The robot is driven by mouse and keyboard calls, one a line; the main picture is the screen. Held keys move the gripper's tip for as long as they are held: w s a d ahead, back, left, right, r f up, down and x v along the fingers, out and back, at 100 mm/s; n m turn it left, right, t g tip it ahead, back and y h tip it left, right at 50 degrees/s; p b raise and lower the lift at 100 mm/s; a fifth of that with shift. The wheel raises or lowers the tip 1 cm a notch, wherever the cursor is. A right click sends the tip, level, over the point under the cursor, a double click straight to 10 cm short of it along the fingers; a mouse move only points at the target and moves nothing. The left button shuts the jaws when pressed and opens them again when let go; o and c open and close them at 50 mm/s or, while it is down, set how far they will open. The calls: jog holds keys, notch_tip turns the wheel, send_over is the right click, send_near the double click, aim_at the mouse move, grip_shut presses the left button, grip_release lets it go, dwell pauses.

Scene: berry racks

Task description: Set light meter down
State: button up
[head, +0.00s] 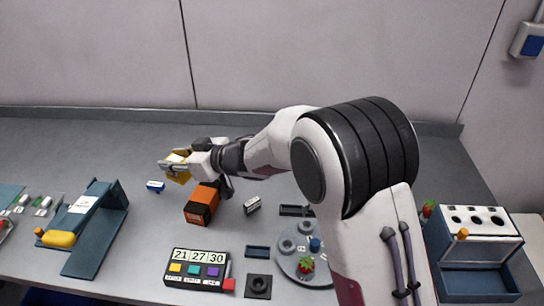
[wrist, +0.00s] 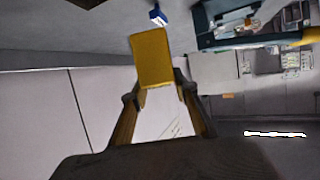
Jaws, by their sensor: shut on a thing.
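My gripper (head: 176,163) is shut on a yellow box-shaped thing, which looks to be the light meter (head: 178,175). It is held above the back left part of the bench. In the wrist view the light meter (wrist: 152,58) sticks out beyond the fingertips of my gripper (wrist: 161,88), with a plain yellow face showing. The fingers hide part of it in the head view. It looks clear of the bench top.
A small blue-and-white block (head: 155,186) lies left of my gripper. An orange-and-black box (head: 201,205) stands below it. A blue stand (head: 107,222), a number panel (head: 198,268) and a round grey tray (head: 290,262) are nearby. The bench behind is bare.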

jog(key=w+d+m+t+h, duration=0.7)
jog(key=w+d+m, duration=0.1)
jog(key=w+d, duration=1.4)
jog(key=shift+w+d+r+m, duration=0.25)
jog(key=shift+d+r+m, duration=0.15)
jog(key=shift+d, duration=0.2)
jog(key=shift+f, duration=0.1)
notch_tip(320, 180, down, 6)
jog(key=shift+f, duration=0.15)
jog(key=shift+f, duration=1.75)
jog(key=shift+f, duration=0.1)
